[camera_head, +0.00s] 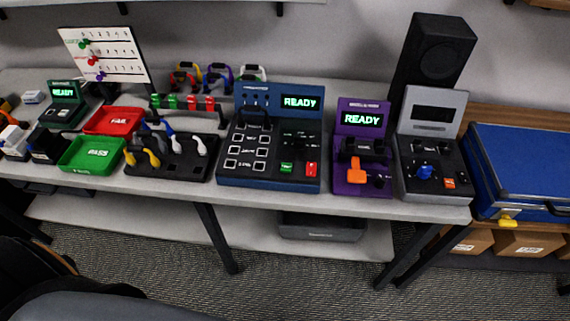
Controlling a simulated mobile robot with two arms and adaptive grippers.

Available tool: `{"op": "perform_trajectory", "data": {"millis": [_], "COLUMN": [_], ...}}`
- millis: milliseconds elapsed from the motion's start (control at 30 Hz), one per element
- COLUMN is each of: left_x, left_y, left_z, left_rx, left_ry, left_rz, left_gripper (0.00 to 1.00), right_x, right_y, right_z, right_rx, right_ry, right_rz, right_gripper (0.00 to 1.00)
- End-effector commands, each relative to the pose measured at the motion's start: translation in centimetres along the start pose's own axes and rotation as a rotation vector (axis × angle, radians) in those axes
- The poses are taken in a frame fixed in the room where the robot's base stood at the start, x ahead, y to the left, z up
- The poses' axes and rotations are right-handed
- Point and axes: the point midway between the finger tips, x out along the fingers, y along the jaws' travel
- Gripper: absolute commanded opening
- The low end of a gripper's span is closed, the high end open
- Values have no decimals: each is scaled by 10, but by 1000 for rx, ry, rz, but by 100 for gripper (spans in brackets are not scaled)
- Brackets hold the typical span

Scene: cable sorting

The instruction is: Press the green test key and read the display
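A blue tester (228,178) stands on the bench near the middle of the head view. Its green key (286,168) is low on the front panel, just left of a red key (311,169). Its display (300,102) is lit and reads READY in green. White-framed squares and a dark looped cable are on the panel's left side. Nothing covers the green key. Neither of my grippers is in view.
A purple tester (344,186) reading READY and a grey-black unit (408,188) stand to the right. A green PASS tray (76,166), a red FAIL tray (95,132) and a black cable holder (165,169) are left. A tall speaker (441,50) stands behind.

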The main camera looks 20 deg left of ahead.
Motion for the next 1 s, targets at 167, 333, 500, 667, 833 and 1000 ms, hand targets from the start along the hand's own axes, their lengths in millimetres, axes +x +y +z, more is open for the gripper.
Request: {"op": "perform_trajectory", "data": {"millis": [167, 333, 500, 667, 833, 1000], "left_x": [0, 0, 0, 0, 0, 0], "left_y": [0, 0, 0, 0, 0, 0], "left_z": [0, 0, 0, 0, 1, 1], "left_rx": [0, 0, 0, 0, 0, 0], "left_ry": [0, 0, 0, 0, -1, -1], "left_rz": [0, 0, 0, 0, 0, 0], "left_gripper": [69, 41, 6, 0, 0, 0], "right_x": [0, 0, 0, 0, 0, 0], "right_y": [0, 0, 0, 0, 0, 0], "right_z": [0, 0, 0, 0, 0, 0], "right_rx": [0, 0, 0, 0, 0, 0], "right_ry": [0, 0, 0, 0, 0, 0], "right_rz": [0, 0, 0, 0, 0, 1], "right_gripper": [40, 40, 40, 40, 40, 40]}}
